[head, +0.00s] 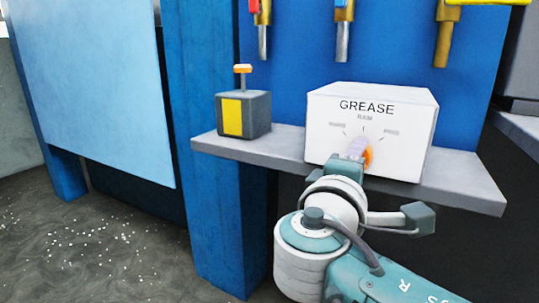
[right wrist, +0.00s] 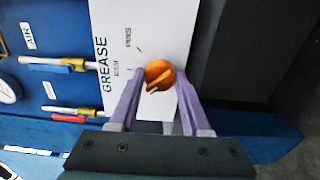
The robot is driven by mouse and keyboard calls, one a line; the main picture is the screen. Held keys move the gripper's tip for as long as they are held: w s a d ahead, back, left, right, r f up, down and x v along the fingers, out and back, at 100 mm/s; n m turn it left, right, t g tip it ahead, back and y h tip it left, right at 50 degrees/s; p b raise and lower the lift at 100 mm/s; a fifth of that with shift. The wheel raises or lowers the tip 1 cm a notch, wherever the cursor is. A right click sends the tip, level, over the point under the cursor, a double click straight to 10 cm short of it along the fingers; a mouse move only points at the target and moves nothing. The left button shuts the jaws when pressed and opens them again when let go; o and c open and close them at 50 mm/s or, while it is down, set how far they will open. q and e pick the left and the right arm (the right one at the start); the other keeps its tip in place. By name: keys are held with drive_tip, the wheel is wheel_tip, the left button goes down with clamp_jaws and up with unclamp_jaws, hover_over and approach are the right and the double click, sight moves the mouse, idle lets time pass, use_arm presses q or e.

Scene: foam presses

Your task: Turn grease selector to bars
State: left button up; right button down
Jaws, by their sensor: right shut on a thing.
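The grease selector is a white box (head: 335,140) marked GREASE, standing on a grey shelf. Small labels with tick marks fan out above its orange knob (head: 368,156); the middle one looks like RAM, and the others are too blurred to read surely. The knob also shows in the right wrist view (right wrist: 159,75), with a raised ridge slanting to the lower left there. My right gripper (head: 357,148) is at the box front, its two purple fingers (right wrist: 158,80) shut on the knob from either side. In the head view the gripper partly hides the knob. My left gripper is not in view.
A dark box with a yellow panel and orange-topped button (head: 243,113) stands left on the shelf (head: 285,142). Valves with coloured handles (head: 343,14) hang on the blue panel above. A blue post (head: 210,220) stands below left. Shelf between the boxes is free.

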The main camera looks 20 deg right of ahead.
drive_tip(key=shift+c, duration=1.8)
unclamp_jaws()
drive_tip(key=v, duration=1)
drive_tip(key=shift+p, duration=0.35)
